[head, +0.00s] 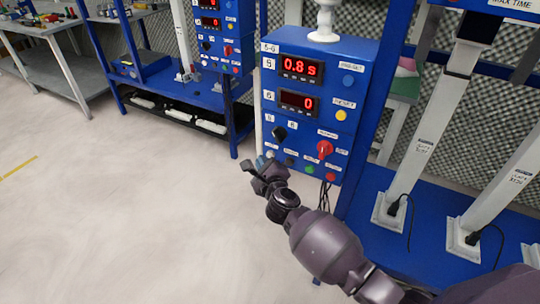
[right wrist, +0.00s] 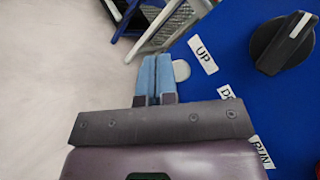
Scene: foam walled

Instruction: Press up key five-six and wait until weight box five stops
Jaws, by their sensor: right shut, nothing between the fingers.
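The blue control box (head: 318,75) labelled 5-6 stands in the middle of the head view. Its display five (head: 300,68) reads 0.8 s and display six (head: 298,101) reads 0. My right gripper (head: 262,162) is shut and empty at the box's lower left. In the right wrist view its blue fingertips (right wrist: 155,75) lie beside the pale up key (right wrist: 181,70) and partly overlap it; I cannot tell whether they touch. The UP label (right wrist: 203,54) is right of the key. I cannot make out weight box five. My left gripper is not in view.
A black selector knob (head: 279,133), a red switch (head: 325,149), a green key (head: 309,168) and a red key (head: 331,177) are on the same panel. Grey posts (head: 425,130) stand on a blue base at right. Open floor (head: 110,210) lies at left.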

